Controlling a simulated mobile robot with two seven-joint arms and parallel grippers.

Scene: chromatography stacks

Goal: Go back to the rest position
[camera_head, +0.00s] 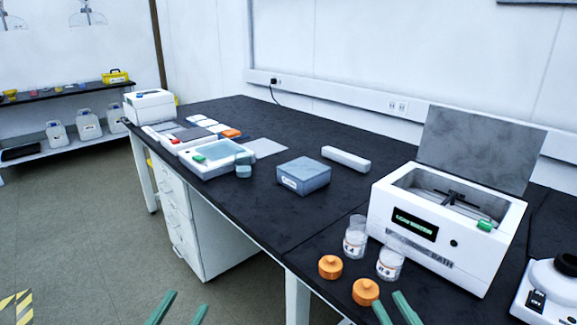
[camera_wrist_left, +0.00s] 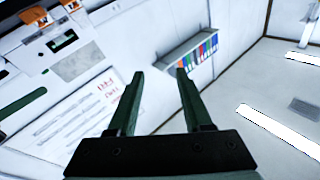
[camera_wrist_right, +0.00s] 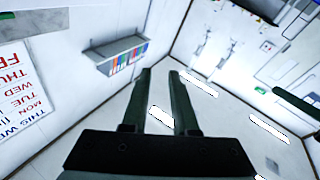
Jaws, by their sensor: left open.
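My left gripper (camera_head: 182,302) shows at the bottom edge of the head view, over the floor in front of the bench. Its green fingers are apart and empty, as the left wrist view (camera_wrist_left: 160,74) also shows. My right gripper (camera_head: 393,299) is at the bottom edge near the front of the bench, in front of an orange lid. Its fingers stand apart with nothing between them, as the right wrist view (camera_wrist_right: 160,74) also shows. Both wrist views face walls and hold no bench object between the fingers.
The dark bench (camera_head: 300,222) carries a white bath (camera_head: 440,262) with its lid raised, two jars (camera_head: 354,243) (camera_head: 390,264), two orange lids (camera_head: 330,267) (camera_head: 366,292), and a blue-grey box (camera_head: 303,176). White equipment (camera_head: 207,165) stands farther left. Open floor (camera_head: 75,225) lies at left.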

